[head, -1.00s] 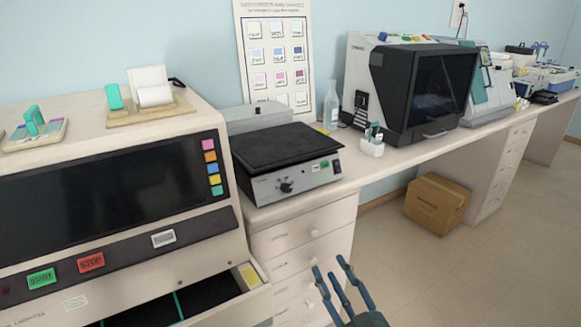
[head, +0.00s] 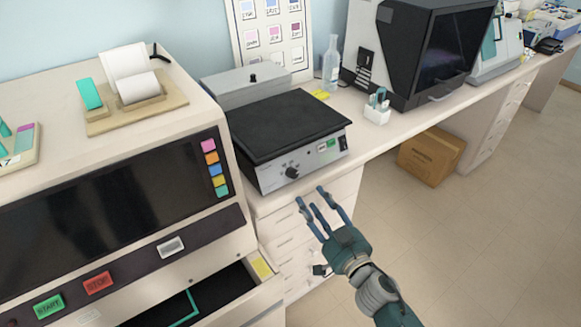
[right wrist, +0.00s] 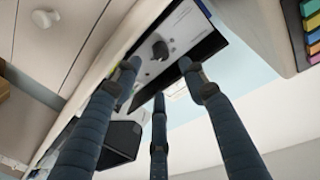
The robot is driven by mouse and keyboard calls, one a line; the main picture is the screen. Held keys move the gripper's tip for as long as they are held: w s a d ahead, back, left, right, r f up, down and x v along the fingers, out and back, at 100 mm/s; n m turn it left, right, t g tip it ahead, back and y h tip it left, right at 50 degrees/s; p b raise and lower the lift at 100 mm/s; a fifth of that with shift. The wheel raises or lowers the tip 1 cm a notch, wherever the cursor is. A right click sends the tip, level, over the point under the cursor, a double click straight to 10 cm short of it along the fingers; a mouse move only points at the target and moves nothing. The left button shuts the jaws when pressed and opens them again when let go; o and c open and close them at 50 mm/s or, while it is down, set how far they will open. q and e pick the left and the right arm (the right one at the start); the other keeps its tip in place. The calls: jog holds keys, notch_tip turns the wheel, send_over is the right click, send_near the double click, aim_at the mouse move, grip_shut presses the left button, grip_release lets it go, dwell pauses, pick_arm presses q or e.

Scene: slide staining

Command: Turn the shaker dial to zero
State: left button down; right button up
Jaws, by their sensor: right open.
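The shaker (head: 292,130) is a grey box with a black flat top, standing on the counter right of the big staining machine. The dial (right wrist: 160,48) also shows in the right wrist view, past the fingertips. My right gripper (head: 322,204) is open and empty, in front of and below the shaker's panel, its fingers pointing up toward it. It is apart from the dial. My left gripper is not in view.
The staining machine (head: 110,200) with an open drawer (head: 200,300) is on the left, close to my right arm. A white cup of tools (head: 377,115) and a bottle (head: 331,62) stand beyond the shaker. A cardboard box (head: 430,156) is on the floor.

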aim_at(295, 175)
jog(key=x, duration=0.9)
jog(key=shift+w+a+r+b, duration=0.15)
jog(key=shift+w+a+b, duration=0.1)
jog(key=shift+w+b, duration=0.1)
grip_shut()
